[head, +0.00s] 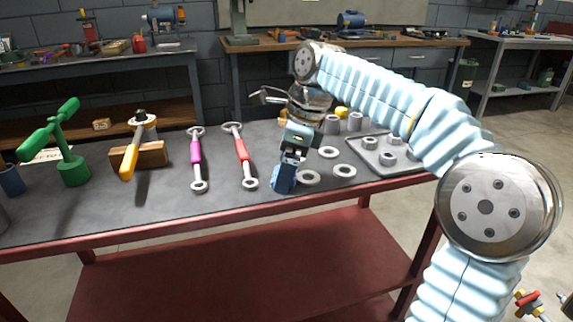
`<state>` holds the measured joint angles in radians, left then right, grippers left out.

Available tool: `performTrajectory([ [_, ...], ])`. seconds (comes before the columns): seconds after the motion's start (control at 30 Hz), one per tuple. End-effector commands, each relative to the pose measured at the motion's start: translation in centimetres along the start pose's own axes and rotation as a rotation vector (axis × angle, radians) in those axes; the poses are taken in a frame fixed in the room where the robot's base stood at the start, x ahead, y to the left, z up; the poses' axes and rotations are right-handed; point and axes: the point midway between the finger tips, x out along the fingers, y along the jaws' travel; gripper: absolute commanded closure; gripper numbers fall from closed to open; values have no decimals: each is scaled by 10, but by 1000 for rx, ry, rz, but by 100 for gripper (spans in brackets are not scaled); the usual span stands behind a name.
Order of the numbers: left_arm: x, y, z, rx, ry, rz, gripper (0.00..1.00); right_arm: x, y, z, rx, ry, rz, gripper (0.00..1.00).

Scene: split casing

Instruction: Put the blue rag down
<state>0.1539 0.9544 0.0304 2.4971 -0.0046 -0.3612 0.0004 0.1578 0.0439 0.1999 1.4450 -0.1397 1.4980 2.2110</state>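The blue rag (284,179) is at the front part of the grey workbench top (215,196), under my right gripper (291,157). My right arm comes in from the right and the gripper points down, with its fingertips at the rag's upper part. The fingers appear closed on the rag. The rag's lower end is at or just above the bench surface; I cannot tell whether it touches. My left gripper is not in view.
A red wrench (241,150) and a purple wrench (196,153) lie left of the rag. Several grey rings, one of them here (309,177), lie to its right, before a tray (374,158) of metal parts. A yellow-handled tool (130,160) and green stand (73,165) are further left.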

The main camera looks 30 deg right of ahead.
Motion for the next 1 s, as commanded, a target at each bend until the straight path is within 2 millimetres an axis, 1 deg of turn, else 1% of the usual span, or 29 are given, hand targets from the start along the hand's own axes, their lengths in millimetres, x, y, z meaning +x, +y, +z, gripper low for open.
performTrajectory([
  [0.2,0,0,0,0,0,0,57,-1,0,0,0,0,0,1],
  [0.27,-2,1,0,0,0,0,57,-4,0,1,0,0,0,1],
  [0.33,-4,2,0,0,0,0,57,-12,0,2,0,-1,-1,1],
  [0.47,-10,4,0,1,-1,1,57,-39,0,2,-1,-2,-3,1],
  [0.63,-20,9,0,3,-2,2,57,-80,0,3,-1,-2,-2,1],
  [0.73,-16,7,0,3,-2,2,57,-98,-1,2,-1,-2,-3,1],
  [0.9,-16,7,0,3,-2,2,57,-117,-1,2,-1,-1,-1,1],
  [1.0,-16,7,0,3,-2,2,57,-122,0,1,-1,0,0,1],
])
